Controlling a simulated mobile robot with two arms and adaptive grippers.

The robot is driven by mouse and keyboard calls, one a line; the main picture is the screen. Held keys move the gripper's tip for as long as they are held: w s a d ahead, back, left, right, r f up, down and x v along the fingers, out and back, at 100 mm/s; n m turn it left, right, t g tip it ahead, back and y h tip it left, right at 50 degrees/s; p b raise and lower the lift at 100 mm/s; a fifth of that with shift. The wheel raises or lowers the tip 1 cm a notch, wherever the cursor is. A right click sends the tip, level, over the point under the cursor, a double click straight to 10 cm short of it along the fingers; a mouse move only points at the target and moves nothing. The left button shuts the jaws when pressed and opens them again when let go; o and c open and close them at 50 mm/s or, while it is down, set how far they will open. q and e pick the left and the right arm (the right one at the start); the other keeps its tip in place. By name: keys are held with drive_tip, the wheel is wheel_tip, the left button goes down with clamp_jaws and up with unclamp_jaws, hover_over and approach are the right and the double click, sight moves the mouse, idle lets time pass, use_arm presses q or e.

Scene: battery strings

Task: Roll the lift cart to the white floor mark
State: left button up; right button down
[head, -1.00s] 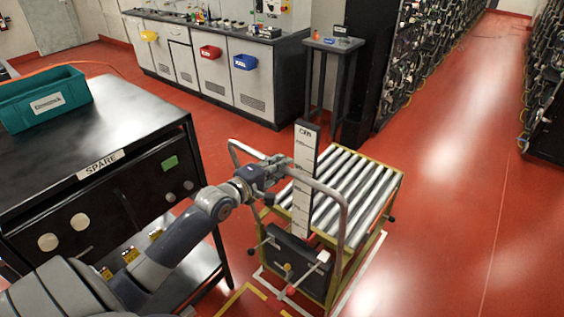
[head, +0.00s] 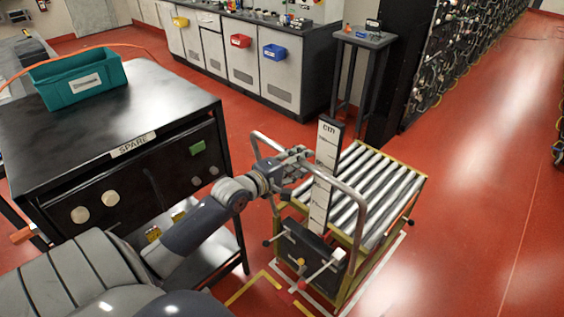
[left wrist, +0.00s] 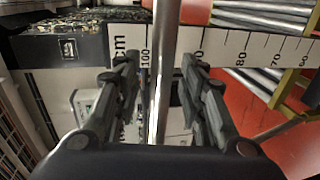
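The lift cart (head: 417,190) has a yellow frame, a roller top and a grey tube handle (head: 352,192). An upright white cm scale (head: 324,165) stands at its handle end; it also shows in the left wrist view (left wrist: 225,45). The white floor mark (head: 385,262) shows as a white line on the floor along the cart's right side and near end; the rest is hidden. My left gripper (head: 300,162) is at the handle's top. In the left wrist view its fingers (left wrist: 160,75) stand either side of the tube (left wrist: 162,60), with slim gaps showing. My right gripper is out of view.
A black SPARE bench (head: 175,95) with a teal bin (head: 82,88) stands left of the cart. A small grey stand (head: 362,42) and a black rack (head: 405,70) are behind it. Yellow floor tape (head: 243,288) lies in front. Red floor is open to the right.

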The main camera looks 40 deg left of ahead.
use_arm(q)
drive_tip(key=v, duration=1)
drive_tip(key=shift+s, duration=0.1)
idle(0.3)
drive_tip(key=s+a+f+m+g+y, duration=0.1)
drive_tip(key=s+a+f+g, duration=0.1)
drive_tip(key=f, duration=0.8)
drive_tip(key=s+a+f+m+g+y, duration=0.1)
drive_tip(key=a+f+m+g, duration=0.1)
drive_tip(key=f, duration=0.9)
drive_tip(key=s+d+f+m+g, duration=0.15)
drive_tip(key=s+f, duration=0.25)
drive_tip(key=f, duration=0.5)
drive_tip(key=s+d+f+m+g, duration=0.1)
drive_tip(key=s+f+m+g, duration=0.1)
drive_tip(key=s+f, duration=0.45)
drive_tip(key=s+d+f+m+g, duration=0.3)
drive_tip(key=s+d+f+m, duration=0.3)
drive_tip(key=s+f, duration=0.5)
drive_tip(key=s+d+f+m+g, duration=0.4)
drive_tip(key=s+d+f+m, duration=0.3)
drive_tip(key=s, duration=0.8)
drive_tip(key=d+f, duration=0.3)
drive_tip(key=f, duration=0.1)
drive_tip(key=shift+d+f+h, duration=0.25)
drive_tip(key=shift+d+h, duration=0.05)
drive_tip(key=shift+h, duration=0.1)
